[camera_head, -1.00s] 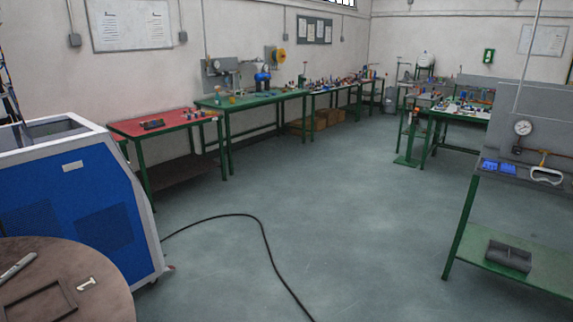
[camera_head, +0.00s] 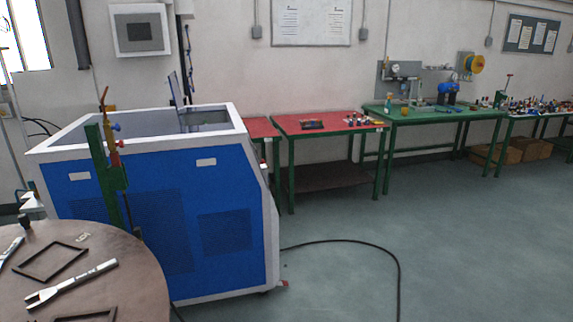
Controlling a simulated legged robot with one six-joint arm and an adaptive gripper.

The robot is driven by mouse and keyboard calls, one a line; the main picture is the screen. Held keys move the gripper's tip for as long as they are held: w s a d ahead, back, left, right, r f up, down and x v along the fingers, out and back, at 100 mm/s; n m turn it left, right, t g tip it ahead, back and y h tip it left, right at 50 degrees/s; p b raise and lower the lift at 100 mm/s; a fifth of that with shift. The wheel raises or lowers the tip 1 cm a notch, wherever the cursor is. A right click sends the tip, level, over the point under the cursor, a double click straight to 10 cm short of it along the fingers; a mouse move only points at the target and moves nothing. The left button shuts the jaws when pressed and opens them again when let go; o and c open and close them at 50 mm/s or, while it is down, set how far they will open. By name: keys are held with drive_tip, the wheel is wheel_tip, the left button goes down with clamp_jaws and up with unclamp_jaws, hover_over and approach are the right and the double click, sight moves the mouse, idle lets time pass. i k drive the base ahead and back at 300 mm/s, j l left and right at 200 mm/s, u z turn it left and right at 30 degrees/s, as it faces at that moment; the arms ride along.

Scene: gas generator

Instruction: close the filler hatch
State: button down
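The blue and white generator cabinet (camera_head: 165,215) stands left of centre in the head view, behind a round table. Its top has a white rim around a recessed grey opening. A thin grey panel (camera_head: 176,97) stands raised at the back of the top, left of a small grey recess (camera_head: 205,118). It looks like an open hatch lid, but I cannot tell for sure that it is the filler hatch. My gripper is not in view.
The round brown table (camera_head: 128,270) in the left foreground holds a wrench (camera_head: 72,283) and flat dark frames. A green post (camera_head: 105,170) stands before the cabinet. A black cable (camera_head: 385,255) crosses the floor. Red (camera_head: 290,126) and green (camera_head: 400,112) benches line the wall. The right floor is clear.

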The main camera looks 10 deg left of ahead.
sight(174, 97)
drive_tip(key=i+j+u, duration=0.15)
drive_tip(key=i+u, duration=0.35)
drive_tip(key=i, duration=0.2)
drive_tip(key=i+l+u, duration=0.15)
drive_tip(key=i+u, duration=0.3)
drive_tip(key=i, duration=0.25)
